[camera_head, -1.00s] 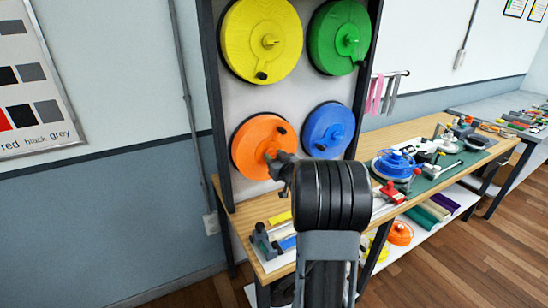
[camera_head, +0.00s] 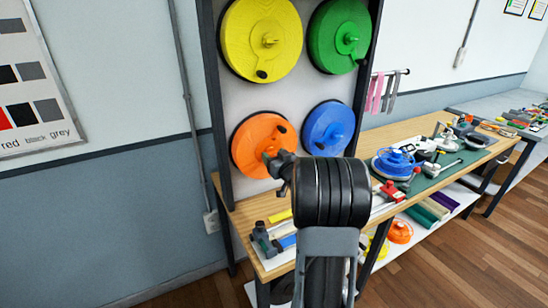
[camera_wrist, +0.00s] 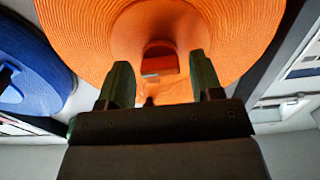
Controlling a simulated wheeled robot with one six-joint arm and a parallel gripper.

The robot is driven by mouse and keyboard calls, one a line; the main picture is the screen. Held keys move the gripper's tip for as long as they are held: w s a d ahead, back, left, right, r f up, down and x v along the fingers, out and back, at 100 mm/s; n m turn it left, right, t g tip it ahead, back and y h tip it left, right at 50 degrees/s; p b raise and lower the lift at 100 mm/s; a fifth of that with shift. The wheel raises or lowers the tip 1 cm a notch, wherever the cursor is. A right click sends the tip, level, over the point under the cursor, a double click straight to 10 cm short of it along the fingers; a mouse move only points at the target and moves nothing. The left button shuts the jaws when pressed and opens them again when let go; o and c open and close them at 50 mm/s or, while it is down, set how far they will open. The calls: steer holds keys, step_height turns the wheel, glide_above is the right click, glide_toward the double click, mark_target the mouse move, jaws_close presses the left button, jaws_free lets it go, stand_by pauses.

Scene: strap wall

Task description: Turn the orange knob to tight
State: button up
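The orange knob is the hub at the middle of the orange disc (camera_head: 250,142), at the lower left of the upright panel in the head view. A black handle (camera_head: 281,127) sticks out near the disc's upper right edge. My gripper (camera_head: 275,158) is at the hub and partly hides it. In the wrist view the orange disc (camera_wrist: 240,30) fills the top, and the orange knob (camera_wrist: 160,62) stands between my two dark green fingers. The gripper (camera_wrist: 158,78) is open, with a finger on each side of the knob and visible gaps. Any contact deeper in is hidden.
A blue disc (camera_head: 328,128) sits close to the right of the orange one, and a yellow disc (camera_head: 260,38) and a green disc (camera_head: 338,37) are above. A wooden bench (camera_head: 440,122) with tools stands below and right. Open wall lies left of the panel.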

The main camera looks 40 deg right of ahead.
steer(key=shift+o, duration=0.5)
steer(key=shift+s, duration=0.1)
steer(key=s+a+b, duration=0.1)
steer(key=s+a, duration=0.1)
steer(key=s, duration=1.1)
steer(key=shift+s+b, duration=0.25)
steer(key=shift+b, duration=0.05)
steer(key=s+d+f+m+g+h, duration=0.3)
steer(key=s+d+f+g+h, duration=0.25)
steer(key=f+g, duration=0.25)
steer(key=s+a+f+g+y, duration=0.2)
steer(key=a+g, duration=0.2)
steer(key=s+a+r+n+y, duration=0.1)
steer(key=a+y, duration=0.1)
steer(key=a, duration=0.7)
steer(key=s+a+r+n+g+y, duration=0.1)
steer(key=a+n+y, duration=0.1)
steer(key=a, duration=0.7)
steer(key=s+a+r+n+g+y, duration=0.1)
steer(key=a+n+y, duration=0.1)
steer(key=a, duration=0.7)
steer(key=shift+s+r, duration=0.25)
steer(key=shift+s, duration=0.1)
